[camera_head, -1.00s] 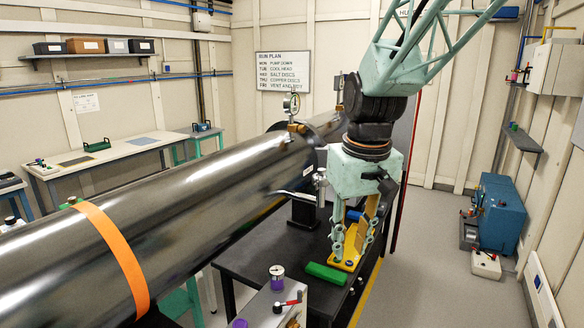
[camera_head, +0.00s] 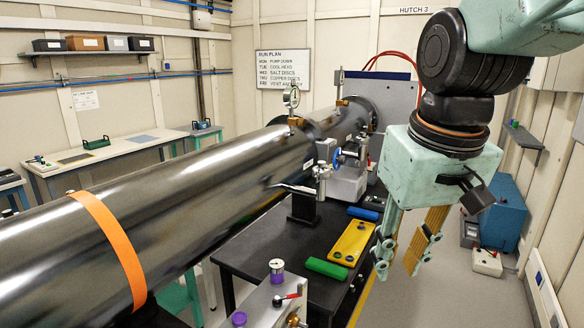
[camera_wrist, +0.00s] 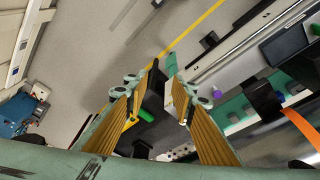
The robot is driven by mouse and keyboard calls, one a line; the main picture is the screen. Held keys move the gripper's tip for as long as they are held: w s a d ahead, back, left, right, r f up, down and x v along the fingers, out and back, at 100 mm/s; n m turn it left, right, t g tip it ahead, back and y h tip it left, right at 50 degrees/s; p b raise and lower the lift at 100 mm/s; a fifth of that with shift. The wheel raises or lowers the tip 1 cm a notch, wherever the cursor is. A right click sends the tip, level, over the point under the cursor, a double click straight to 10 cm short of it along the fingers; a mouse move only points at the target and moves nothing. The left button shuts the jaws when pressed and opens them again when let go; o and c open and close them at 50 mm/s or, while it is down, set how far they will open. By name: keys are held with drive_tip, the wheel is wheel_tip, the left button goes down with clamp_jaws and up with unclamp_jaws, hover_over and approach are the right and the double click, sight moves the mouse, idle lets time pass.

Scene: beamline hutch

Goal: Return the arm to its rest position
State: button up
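My gripper (camera_head: 399,262) hangs at the right of the head view, fingers pointing down, beyond the right edge of the black table (camera_head: 263,242). Its two fingers are apart with nothing between them. In the wrist view the fingers (camera_wrist: 160,88) also stand apart, with ribbed yellow-brown pads and an empty gap. My arm comes in from the upper right corner. A yellow plate (camera_head: 351,243) with dark round spots lies on the black table, left of the gripper and apart from it.
A green block (camera_head: 327,268) and a blue block (camera_head: 364,214) lie beside the yellow plate. A large metal tube (camera_head: 190,190) with an orange band (camera_head: 112,247) runs along the left. A blue machine (camera_head: 507,215) stands by the right wall. Grey floor is open at the right.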

drive_tip(key=s+d+f+m+t+b, duration=0.1)
drive_tip(key=s+d+f+b, duration=0.1)
drive_tip(key=s, duration=1.5)
drive_tip(key=shift+d+f+m+b, duration=0.3)
drive_tip(key=shift+d+f+b, duration=0.1)
drive_tip(key=shift+d+b, duration=0.15)
drive_tip(key=shift+f, duration=0.1)
wheel_tip(320, 180, down, 13)
drive_tip(key=b, duration=1.3)
drive_tip(key=shift+r+p, duration=0.55)
drive_tip(key=shift+r, duration=0.1)
drive_tip(key=shift+s, duration=0.1)
